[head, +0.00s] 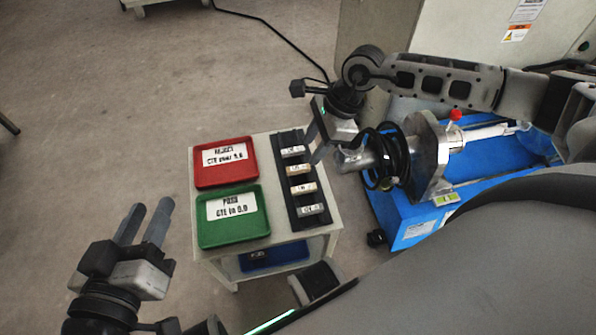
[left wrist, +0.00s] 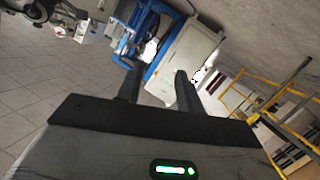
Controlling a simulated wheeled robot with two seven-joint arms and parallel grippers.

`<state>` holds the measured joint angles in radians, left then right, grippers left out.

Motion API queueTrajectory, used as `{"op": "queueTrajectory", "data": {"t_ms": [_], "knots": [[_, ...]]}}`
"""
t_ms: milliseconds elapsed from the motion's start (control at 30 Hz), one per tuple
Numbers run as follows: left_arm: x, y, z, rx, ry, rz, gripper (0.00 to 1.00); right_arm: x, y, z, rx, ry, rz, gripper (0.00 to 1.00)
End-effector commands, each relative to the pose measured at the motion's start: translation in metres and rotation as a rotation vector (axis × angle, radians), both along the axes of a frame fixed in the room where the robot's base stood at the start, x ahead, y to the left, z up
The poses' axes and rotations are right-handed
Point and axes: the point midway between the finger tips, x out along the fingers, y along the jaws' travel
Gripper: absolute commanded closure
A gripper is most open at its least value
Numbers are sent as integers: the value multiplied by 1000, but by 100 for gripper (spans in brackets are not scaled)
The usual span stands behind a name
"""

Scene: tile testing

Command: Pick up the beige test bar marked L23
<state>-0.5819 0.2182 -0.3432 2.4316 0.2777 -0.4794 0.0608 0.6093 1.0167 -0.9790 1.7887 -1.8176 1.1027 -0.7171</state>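Several test bars lie across a black rack (head: 286,187) on a small cart. The two middle bars look beige, one upper (head: 299,170) and one lower (head: 304,188). The far bar (head: 293,151) and the near bar (head: 312,209) look greyer. Their markings are too small to read, so I cannot tell which is L23. My right gripper (head: 314,160) is just right of the rack's far half, pointing down; its finger gap does not show clearly. My left gripper (head: 147,216) is open and empty, left of the cart; its parted fingers also show in the left wrist view (left wrist: 157,88).
A red REJECT tray (head: 198,181) and a green PASS tray (head: 204,241) sit left of the rack. A blue bin (head: 290,255) is on the lower shelf. A blue machine (head: 405,215) with a metal fixture and black coils stands close on the right.

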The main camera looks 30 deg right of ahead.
Motion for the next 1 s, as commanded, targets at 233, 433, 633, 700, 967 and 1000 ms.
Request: {"op": "queueTrajectory", "data": {"t_ms": [233, 433, 633, 700, 967, 1000], "knots": [[0, -2, 2, -44, -7, -3, 64, 3, 9, -22, 0, -1, 0, 60], [0, -4, -4, -70, -2, -6, 64, 7, 16, -38, 1, 0, 0, 60], [0, -7, 2, -146, -15, -14, 64, 13, 28, -65, 1, 0, 1, 60], [1, -7, 8, -165, -27, -14, 64, 13, 29, -69, 1, 0, 0, 60], [3, -8, 15, -175, -38, -13, 64, 13, 29, -68, 1, -1, 0, 74], [3, -8, 15, -174, -39, -14, 64, 13, 29, -68, 1, -1, 0, 85]]}}
